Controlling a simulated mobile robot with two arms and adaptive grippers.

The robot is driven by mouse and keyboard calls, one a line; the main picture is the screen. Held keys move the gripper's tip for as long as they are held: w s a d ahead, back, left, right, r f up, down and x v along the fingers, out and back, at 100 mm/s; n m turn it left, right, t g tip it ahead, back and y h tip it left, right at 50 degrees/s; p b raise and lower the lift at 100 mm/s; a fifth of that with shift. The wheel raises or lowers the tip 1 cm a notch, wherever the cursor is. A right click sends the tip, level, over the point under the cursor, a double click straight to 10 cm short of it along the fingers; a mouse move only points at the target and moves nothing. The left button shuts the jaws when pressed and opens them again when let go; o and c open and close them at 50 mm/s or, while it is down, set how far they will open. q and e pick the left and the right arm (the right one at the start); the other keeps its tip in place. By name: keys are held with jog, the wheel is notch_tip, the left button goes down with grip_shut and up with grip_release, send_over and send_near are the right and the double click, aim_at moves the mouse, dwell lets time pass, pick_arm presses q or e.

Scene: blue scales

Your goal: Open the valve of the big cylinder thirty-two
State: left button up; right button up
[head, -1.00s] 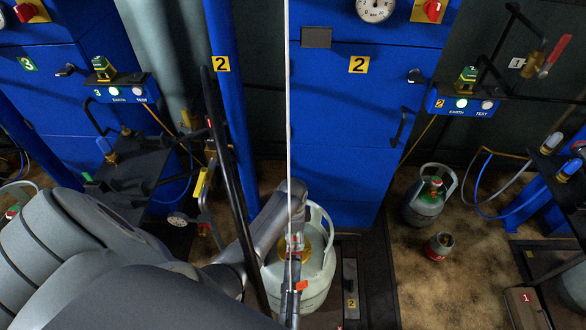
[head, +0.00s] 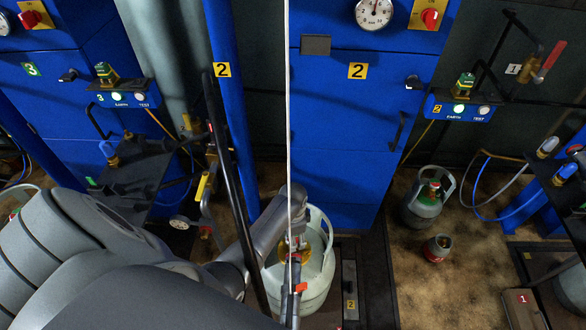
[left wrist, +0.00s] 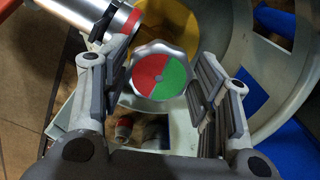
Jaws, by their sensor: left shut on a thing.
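The big pale grey cylinder (head: 318,290) stands upright at the lower middle of the head view, with a handled collar round its top. No number thirty-two is legible on it. Its valve knob (left wrist: 160,70) has a silver scalloped rim and a face split into red and green. My left gripper (head: 297,243) is at the cylinder's top, inside the collar. The knob is mostly hidden in the head view. My right gripper is out of view.
A silver fitting with a red ring (left wrist: 130,18) lies close to the left finger. The blue cabinet (head: 345,150) stands behind the cylinder. A thin pale post (head: 288,100) crosses in front. A smaller grey cylinder (head: 425,208) and a small red-and-grey one (head: 437,248) stand right.

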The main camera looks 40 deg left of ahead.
pick_arm(q)
jog(key=n+p, duration=0.1)
jog(key=n, duration=0.2)
jog(key=shift+d+r+p, duration=0.1)
jog(key=shift+r+p, duration=0.1)
jog(key=shift+p, duration=0.2)
jog(key=n+p, duration=0.1)
jog(key=n, duration=0.2)
jog(key=shift+n+p, duration=0.3)
jog(key=shift+p, duration=0.1)
jog(key=n+p, duration=0.1)
jog(key=n, duration=0.2)
jog(key=shift+d+f+n, duration=0.1)
jog(key=shift+d+n, duration=0.05)
jog(key=shift+n, duration=0.15)
jog(key=n+p, duration=0.1)
jog(key=n, duration=0.3)
jog(key=shift+d, duration=0.1)
jog(key=n, duration=0.4)
jog(key=shift+f, duration=0.1)
jog(key=n, duration=0.4)
jog(key=shift+w+d+n, duration=0.1)
jog(key=shift+w+n, duration=0.05)
jog(key=shift+n, duration=0.15)
jog(key=n, duration=0.4)
jog(key=shift+w+n, duration=0.1)
jog(key=shift+n, duration=2.4)
